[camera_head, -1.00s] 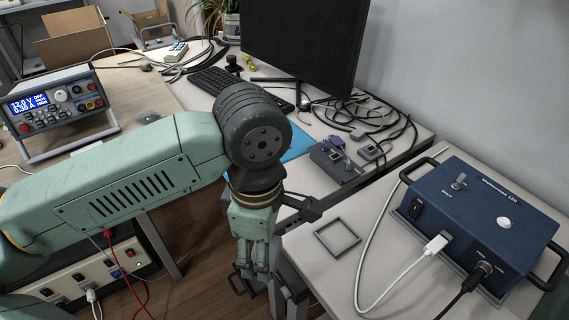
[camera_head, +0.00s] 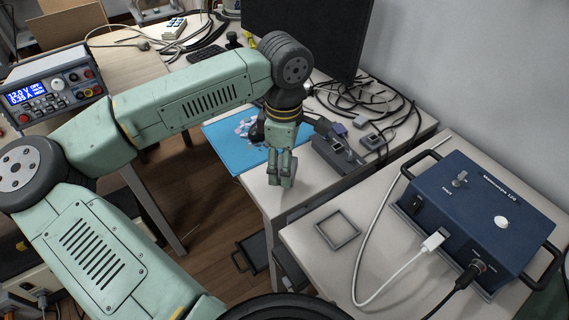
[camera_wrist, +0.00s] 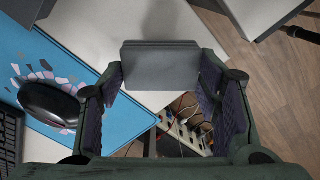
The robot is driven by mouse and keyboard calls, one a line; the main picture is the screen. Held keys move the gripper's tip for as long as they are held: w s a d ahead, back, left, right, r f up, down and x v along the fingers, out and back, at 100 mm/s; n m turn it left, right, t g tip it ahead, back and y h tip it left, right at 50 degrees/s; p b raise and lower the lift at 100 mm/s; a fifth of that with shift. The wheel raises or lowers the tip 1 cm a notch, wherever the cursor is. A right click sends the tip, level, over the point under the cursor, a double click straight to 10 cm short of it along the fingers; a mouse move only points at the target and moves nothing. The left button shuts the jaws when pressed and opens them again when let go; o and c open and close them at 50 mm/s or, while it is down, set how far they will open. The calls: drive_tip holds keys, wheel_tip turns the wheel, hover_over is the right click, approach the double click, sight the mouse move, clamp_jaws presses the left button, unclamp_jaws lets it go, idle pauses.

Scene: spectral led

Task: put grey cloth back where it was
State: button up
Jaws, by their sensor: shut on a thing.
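My gripper (camera_head: 281,180) points down over the front corner of the white desk, to the right of the blue mat (camera_head: 230,152). It is shut on a flat grey piece, which I take to be the grey cloth (camera_wrist: 160,66). In the wrist view the cloth spans between the two fingertips, straight-edged and stiff-looking, with the white desk behind it. In the head view the fingers hide most of the cloth. I cannot tell whether its lower edge touches the desk.
A black mouse (camera_wrist: 48,103) lies on the blue mat. A small grey device (camera_head: 338,152) stands right of the gripper. A square grey frame (camera_head: 338,230) and a blue box (camera_head: 482,205) with cables sit on the nearer table. Open floor lies left of the desk.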

drive_tip(key=shift+w, duration=0.35)
drive_tip(key=shift+d+f, duration=0.1)
drive_tip(key=shift+f, duration=0.2)
wheel_tip(320, 180, down, 3)
drive_tip(key=shift+r+p, duration=0.1)
drive_tip(key=shift+p, duration=0.65)
drive_tip(key=shift+f+b, duration=0.35)
drive_tip(key=shift+b, duration=0.05)
drive_tip(key=o, duration=1.2)
drive_tip(key=shift+r, duration=0.15)
